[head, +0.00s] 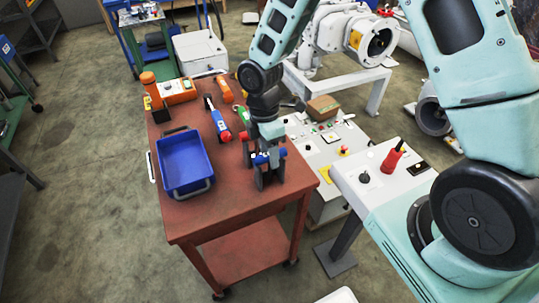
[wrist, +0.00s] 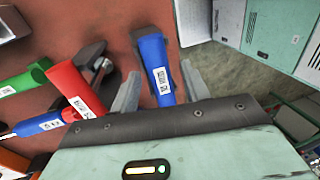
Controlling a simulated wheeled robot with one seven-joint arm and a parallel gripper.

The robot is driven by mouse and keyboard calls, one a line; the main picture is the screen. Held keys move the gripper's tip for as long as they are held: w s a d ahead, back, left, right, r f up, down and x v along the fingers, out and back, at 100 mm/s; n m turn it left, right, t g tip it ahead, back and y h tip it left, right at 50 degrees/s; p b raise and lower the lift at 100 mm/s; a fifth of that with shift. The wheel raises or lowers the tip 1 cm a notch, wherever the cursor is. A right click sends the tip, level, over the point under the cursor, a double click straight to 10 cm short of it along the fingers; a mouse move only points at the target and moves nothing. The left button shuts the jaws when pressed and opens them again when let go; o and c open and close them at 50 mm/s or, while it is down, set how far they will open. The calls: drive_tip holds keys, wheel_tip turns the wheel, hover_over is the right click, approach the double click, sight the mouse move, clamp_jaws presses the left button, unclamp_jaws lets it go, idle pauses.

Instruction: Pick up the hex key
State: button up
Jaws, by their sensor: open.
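My gripper (wrist: 158,92) is open in the wrist view, with one grey finger on each side of a blue handle (wrist: 152,58) that carries a white label. The fingers appear apart from the handle. I cannot tell for sure whether this handle belongs to the hex key; no bent key end shows.
A red handle (wrist: 75,88), a green handle (wrist: 25,79) and a blue screwdriver handle (wrist: 40,124) lie left of the gripper in the wrist view. A blue tray (head: 187,160) stands on the table's left. The table's front is clear. A grey control panel (head: 318,150) stands right.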

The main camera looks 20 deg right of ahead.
drive_tip(key=shift+s+f, duration=0.2)
drive_tip(key=shift+f, duration=0.6)
clamp_jaws()
wheel_tip(320, 180, up, 10)
drive_tip(key=shift+r+b, duration=0.1)
drive_tip(key=shift+b, duration=0.7)
